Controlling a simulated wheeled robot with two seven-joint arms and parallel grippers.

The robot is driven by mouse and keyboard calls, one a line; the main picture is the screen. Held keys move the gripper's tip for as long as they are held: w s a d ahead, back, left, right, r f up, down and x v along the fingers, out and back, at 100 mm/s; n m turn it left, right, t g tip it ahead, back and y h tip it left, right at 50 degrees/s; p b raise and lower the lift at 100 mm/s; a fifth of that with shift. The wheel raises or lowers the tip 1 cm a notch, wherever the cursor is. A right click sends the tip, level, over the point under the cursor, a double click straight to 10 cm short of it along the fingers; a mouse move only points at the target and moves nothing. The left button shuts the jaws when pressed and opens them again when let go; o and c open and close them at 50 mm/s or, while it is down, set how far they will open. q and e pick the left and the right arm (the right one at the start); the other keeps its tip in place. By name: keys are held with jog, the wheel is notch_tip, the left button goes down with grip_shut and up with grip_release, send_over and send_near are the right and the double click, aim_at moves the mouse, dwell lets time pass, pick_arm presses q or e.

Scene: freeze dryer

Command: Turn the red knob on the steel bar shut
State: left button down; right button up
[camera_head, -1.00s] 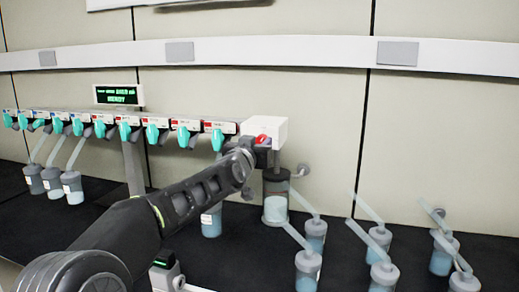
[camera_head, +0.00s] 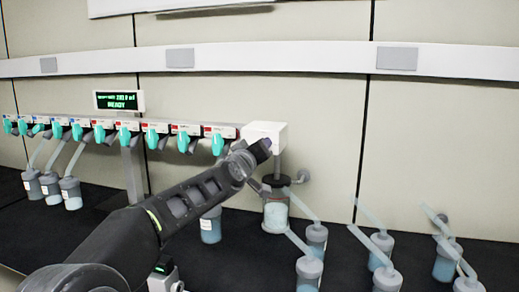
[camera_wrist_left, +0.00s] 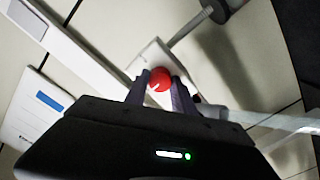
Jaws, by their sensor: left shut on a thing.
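The steel bar (camera_head: 136,131) runs along the wall with several teal valve handles (camera_head: 218,143) hanging from it. A white block (camera_head: 264,131) is at its right end. The red knob (camera_wrist_left: 160,79) shows in the left wrist view between my left gripper's fingers (camera_wrist_left: 160,90). My left gripper is shut on it. In the head view my left gripper (camera_head: 262,148) is at the front of the white block and hides the knob. My right gripper is in neither view.
A small green display (camera_head: 119,101) above the bar reads READY. Several capped flasks with slanted tubes stand on the black bench to the right (camera_head: 310,267) and left (camera_head: 71,192).

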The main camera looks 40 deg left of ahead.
pick_arm(q)
jog(key=c, duration=1.1)
grip_release()
jog(key=shift+o, duration=0.2)
jog(key=v, duration=0.7)
jog(key=shift+s+d, duration=0.15)
jog(key=shift+s, duration=0.25)
